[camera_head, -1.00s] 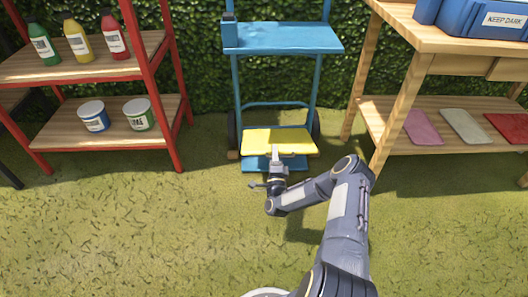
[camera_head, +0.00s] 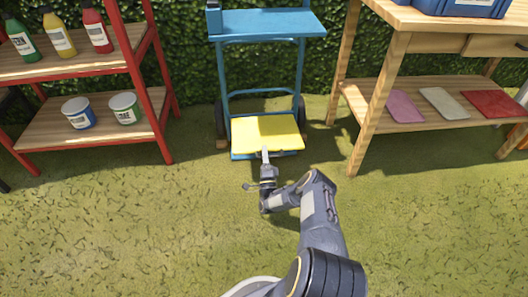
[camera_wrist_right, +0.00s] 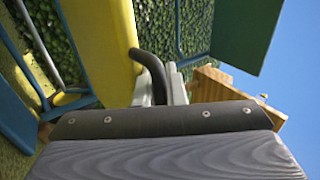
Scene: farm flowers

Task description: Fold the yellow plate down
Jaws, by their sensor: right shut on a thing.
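The yellow plate (camera_head: 268,130) is at the foot of a blue hand truck (camera_head: 267,26), in the middle of the head view. It sits over the truck's blue base (camera_head: 240,155), which shows as a thin strip at the front. My right gripper (camera_head: 265,153) is at the plate's near edge. In the right wrist view the yellow plate (camera_wrist_right: 103,45) stands at the upper left, with a black curved handle (camera_wrist_right: 150,64) beside it. The right gripper's fingers (camera_wrist_right: 158,90) are closed around this handle; their tips are partly hidden. My left gripper is not in view.
A red shelf (camera_head: 155,90) with bottles and cans stands at the left. A wooden table (camera_head: 450,40) with a blue box and flat coloured pieces stands at the right. A hedge is behind. The grass in front is clear.

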